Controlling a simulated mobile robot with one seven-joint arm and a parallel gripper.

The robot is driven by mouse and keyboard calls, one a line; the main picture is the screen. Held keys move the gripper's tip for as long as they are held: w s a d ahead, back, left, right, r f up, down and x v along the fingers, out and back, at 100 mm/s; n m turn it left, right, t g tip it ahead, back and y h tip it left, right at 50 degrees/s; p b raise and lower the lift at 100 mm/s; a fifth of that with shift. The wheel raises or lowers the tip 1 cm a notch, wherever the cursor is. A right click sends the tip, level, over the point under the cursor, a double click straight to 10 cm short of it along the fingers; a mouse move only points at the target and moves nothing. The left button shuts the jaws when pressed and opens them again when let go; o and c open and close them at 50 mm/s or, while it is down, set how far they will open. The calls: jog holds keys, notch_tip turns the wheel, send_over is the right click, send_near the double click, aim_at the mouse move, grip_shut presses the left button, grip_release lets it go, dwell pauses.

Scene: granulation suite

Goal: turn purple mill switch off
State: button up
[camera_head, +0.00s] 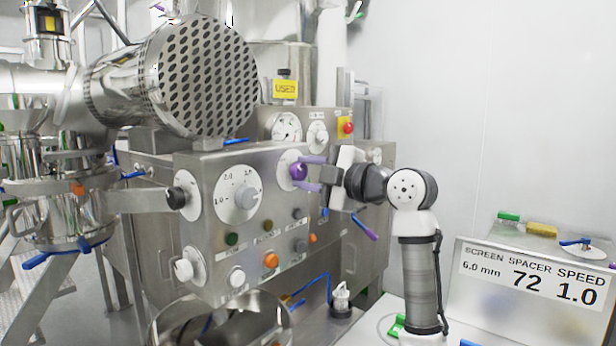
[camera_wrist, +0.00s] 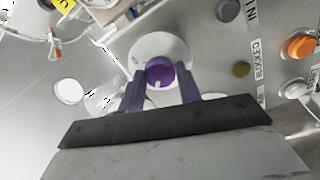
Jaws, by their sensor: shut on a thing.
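The purple mill switch (camera_head: 299,171) is a round purple knob on a white disc on the front of the steel control panel. It also shows in the wrist view (camera_wrist: 160,72), with a small white mark on its lower side. My gripper (camera_head: 306,174) is at the knob, its two purple fingers to either side of it. In the wrist view my gripper (camera_wrist: 162,88) has a finger left and right of the knob, shut on it. The finger contact points are partly hidden, and I cannot read the switch's position from its labels.
The steel panel (camera_head: 215,262) carries a large white dial (camera_head: 238,195), a black knob (camera_head: 177,198), an orange button (camera_head: 271,260) and several other buttons. A red button (camera_head: 348,127) sits up behind. A steel bowl (camera_head: 165,325) is below. A sign box (camera_head: 530,285) stands at right.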

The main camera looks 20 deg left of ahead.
dwell(0.3)
jog(key=o, duration=1)
jog(key=b+v, duration=0.3)
jog(key=v, duration=1.1)
jog(key=shift+a, duration=0.1)
